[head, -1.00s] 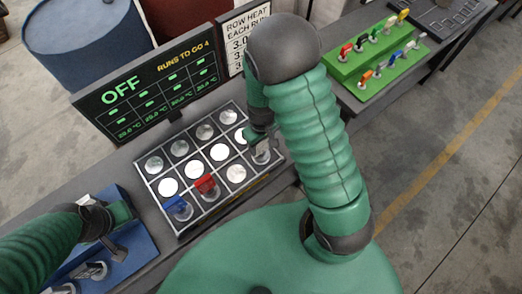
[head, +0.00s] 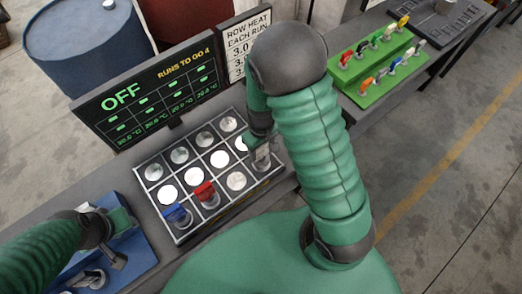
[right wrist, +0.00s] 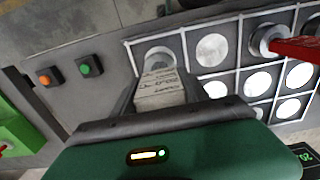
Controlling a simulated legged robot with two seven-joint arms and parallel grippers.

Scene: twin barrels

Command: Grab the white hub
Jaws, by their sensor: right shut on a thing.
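The white hub (right wrist: 163,92) is between the fingers of my right gripper (right wrist: 160,88) in the right wrist view. It is a pale block with dark lettering. In the head view, my right gripper (head: 262,145) points down over the right end cell of the gridded tray (head: 178,239), shut on the pale hub (head: 262,157), partly hidden by the gripper. I cannot tell if the hub still touches the cell. My left gripper (head: 112,226) is over the blue tray (head: 138,262) at the lower left; its jaw state is unclear.
A red-handled piece (head: 204,190) and a blue-handled piece (head: 176,212) stand in the gridded tray's front cells. A display board reading OFF (head: 150,90) stands behind it. A green stepped rack (head: 385,85) with several coloured pieces is at right. A blue barrel (head: 85,45) stands behind.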

